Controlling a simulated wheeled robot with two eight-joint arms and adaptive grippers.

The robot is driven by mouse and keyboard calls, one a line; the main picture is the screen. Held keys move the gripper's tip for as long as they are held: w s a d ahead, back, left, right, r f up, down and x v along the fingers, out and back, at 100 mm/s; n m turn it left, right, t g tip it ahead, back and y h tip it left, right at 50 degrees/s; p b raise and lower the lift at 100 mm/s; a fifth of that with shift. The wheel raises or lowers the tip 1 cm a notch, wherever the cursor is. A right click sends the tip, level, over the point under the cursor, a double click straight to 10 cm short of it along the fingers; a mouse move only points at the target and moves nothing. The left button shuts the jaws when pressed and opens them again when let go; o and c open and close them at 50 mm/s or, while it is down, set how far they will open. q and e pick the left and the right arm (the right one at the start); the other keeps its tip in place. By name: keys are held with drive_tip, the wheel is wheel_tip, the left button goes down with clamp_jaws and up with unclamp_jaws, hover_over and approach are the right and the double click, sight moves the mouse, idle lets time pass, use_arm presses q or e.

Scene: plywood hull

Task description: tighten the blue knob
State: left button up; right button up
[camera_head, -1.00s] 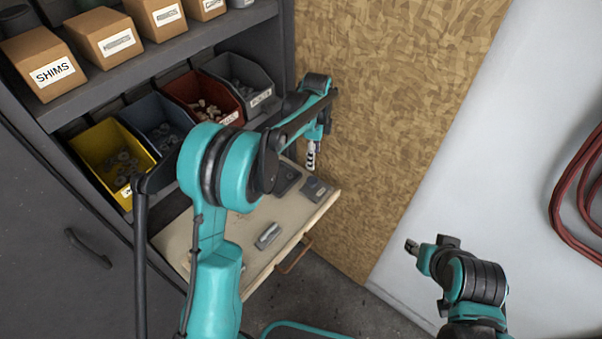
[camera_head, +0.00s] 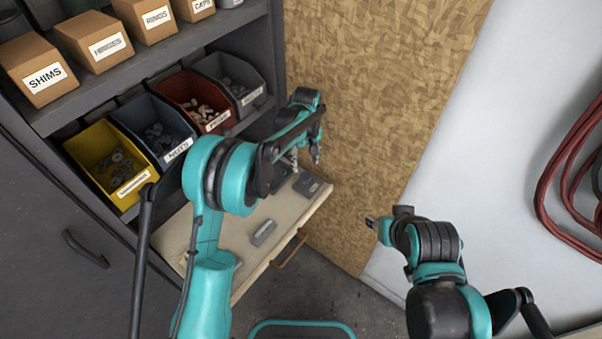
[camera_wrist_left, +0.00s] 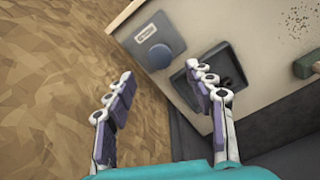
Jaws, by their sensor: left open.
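The blue knob (camera_wrist_left: 161,56) is round and sits on a grey plate (camera_wrist_left: 141,22) with a small white label, on the pale worktop. In the head view the plate (camera_head: 318,189) lies near the worktop's right corner, and the knob is too small to make out clearly. My left gripper (camera_head: 304,158) is open and empty above the worktop, close to the plate. In the left wrist view its fingers (camera_wrist_left: 160,77) are spread, with the knob beyond and between the tips, apart from them. My right gripper (camera_head: 371,222) is at right, away from the worktop; its jaw opening is unclear.
A dark shallow tray (camera_wrist_left: 181,87) with a black item lies beside the plate, behind one left finger. A grey-green block (camera_head: 263,233) lies on the worktop (camera_head: 236,228). Bins, including a yellow one (camera_head: 105,160), stand behind. A chipboard wall (camera_head: 370,100) rises close at right.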

sight(305, 176)
use_arm(q)
wheel_tip(305, 176, down, 7)
drive_tip(key=shift+r+b, duration=0.15)
drive_tip(key=shift+b, duration=0.8)
drive_tip(key=shift+c, duration=0.3)
drive_tip(key=c, duration=1.1)
